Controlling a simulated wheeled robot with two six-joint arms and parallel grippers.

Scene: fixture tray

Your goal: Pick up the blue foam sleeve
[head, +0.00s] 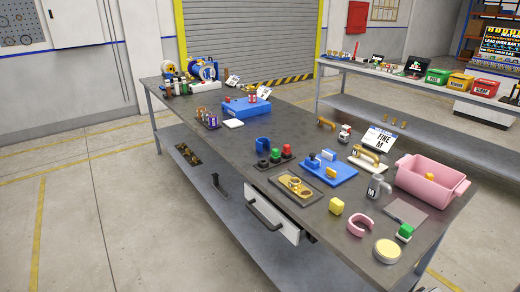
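A blue curved piece (263,144), which looks like the foam sleeve, stands on the dark workbench (225,150) near its middle. It is just behind a dark holder with red, green and dark round pieces (275,155). It appears upright, and its far side is hidden. Neither of my grippers shows in the head view.
To the right are a blue fixture tray (345,177), a dark tray with brass parts (280,194), a yellow block (336,206), a pink C-shaped piece (352,228) and a pink bin (410,186). An open drawer (285,224) juts from the bench front. Bench left of the sleeve is clear.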

